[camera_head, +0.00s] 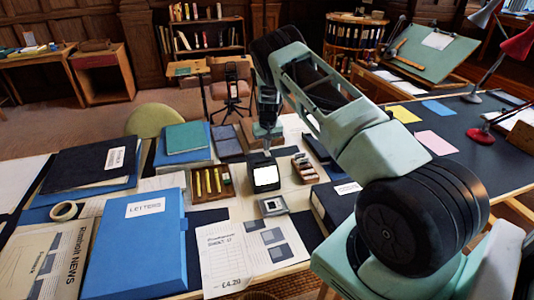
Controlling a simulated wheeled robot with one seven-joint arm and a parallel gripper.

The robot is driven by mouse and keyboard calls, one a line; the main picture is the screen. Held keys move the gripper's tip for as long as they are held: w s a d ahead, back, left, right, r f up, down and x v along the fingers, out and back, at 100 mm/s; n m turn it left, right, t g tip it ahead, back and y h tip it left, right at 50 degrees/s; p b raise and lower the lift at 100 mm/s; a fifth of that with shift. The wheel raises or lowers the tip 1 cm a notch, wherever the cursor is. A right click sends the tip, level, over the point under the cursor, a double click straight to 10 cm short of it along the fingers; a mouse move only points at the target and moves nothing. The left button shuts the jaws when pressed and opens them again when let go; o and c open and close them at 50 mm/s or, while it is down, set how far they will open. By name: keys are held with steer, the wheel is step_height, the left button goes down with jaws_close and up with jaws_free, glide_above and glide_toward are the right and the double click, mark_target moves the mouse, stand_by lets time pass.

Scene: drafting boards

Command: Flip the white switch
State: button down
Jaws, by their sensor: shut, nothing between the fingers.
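A black box with a bright white square face (265,177) stands near the middle of the desk; this looks like the white switch. Which way it is set cannot be told. My gripper (267,148) points down just behind and above the box's top edge, shut and empty. Whether its fingertips touch the box cannot be told. A small grey square device (272,206) lies on the desk in front of the box.
A wooden tray with yellow markers (211,187) lies left of the box. A brown holder with small items (305,168) is to its right. A blue LETTERS folder (138,250), a green-topped book stack (185,138) and papers (248,252) crowd the desk. A red lamp (515,45) stands at right.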

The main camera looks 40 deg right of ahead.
step_height(320, 180, up, 6)
steer(key=p, duration=0.2)
steer(key=shift+r, duration=0.25)
stand_by(0.7)
